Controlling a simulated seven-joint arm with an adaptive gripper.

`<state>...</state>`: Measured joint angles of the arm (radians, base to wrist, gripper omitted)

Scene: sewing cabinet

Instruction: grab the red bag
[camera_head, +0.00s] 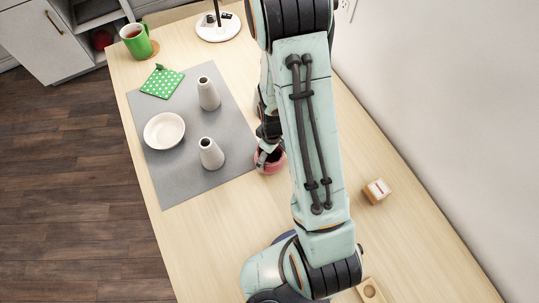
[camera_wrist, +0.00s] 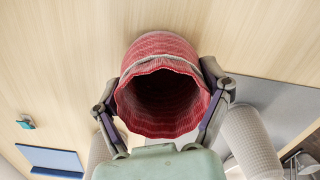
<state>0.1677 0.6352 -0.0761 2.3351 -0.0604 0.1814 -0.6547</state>
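The red bag (camera_wrist: 165,55) is a ribbed, round, open-mouthed pouch with a paler band near its rim. In the wrist view its dark mouth faces the camera. My gripper (camera_wrist: 161,84) has its fingers spread wide, one on each side of the bag. The fingers are very close to its sides; I cannot tell whether they press on it. In the head view the bag (camera_head: 270,167) sits on the wooden table by the grey mat's right edge, partly hidden by my gripper (camera_head: 265,148).
On the grey mat (camera_head: 180,180) stand two pale vases (camera_head: 208,94) (camera_head: 211,154) and a white bowl (camera_head: 164,131). A green dotted cloth (camera_head: 162,83), a green mug (camera_head: 136,41) and a lamp base (camera_head: 217,28) are farther back. A small box (camera_head: 377,191) lies right of my arm.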

